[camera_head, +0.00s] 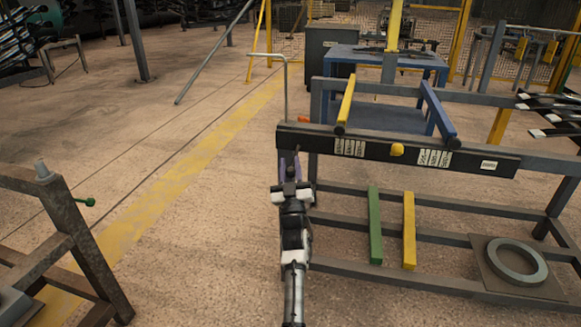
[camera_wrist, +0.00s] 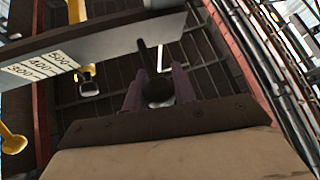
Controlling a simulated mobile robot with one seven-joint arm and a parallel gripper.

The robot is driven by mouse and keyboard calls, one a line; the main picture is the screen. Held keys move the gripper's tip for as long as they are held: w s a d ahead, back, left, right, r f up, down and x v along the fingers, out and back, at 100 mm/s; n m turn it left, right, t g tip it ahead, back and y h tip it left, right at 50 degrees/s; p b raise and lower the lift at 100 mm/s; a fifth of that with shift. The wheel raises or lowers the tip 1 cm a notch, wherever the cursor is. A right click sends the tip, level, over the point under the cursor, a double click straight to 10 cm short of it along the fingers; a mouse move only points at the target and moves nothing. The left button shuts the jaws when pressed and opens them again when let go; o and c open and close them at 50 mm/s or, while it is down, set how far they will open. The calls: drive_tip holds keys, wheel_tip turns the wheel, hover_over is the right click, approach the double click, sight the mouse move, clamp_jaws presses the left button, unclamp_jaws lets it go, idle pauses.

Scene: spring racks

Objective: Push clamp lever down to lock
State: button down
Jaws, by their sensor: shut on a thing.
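My gripper (camera_head: 289,162) is at the left end of the rack's black front beam (camera_head: 400,152), its purple fingers pointing up beside the beam's end. In the wrist view, the two purple fingers (camera_wrist: 158,92) are closed around a dark, round-ended lever (camera_wrist: 145,56), which appears to be the clamp lever. A dark stem sticks out beyond the fingertips towards the beam's underside. In the head view, my gripper and the beam hide the lever, so its angle cannot be told there.
A thin grey bent rod (camera_head: 286,85) rises behind the beam's left end. A yellow bar (camera_head: 346,100) and a blue bar (camera_head: 438,108) lie across the rack top. A yellow knob (camera_head: 397,149) is on the beam. Floor left of the rack is open up to a metal frame (camera_head: 82,235).

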drive_tip(key=shift+w+a+f, duration=0.15)
drive_tip(key=shift+f, duration=0.45)
drive_tip(key=c, duration=1.1)
unclamp_jaws()
drive_tip(key=shift+w+f, duration=0.1)
drive_tip(key=shift+c, duration=0.2)
wheel_tip(320, 180, up, 20)
drive_tip(key=p, duration=0.4)
drive_tip(key=shift+r, duration=0.25)
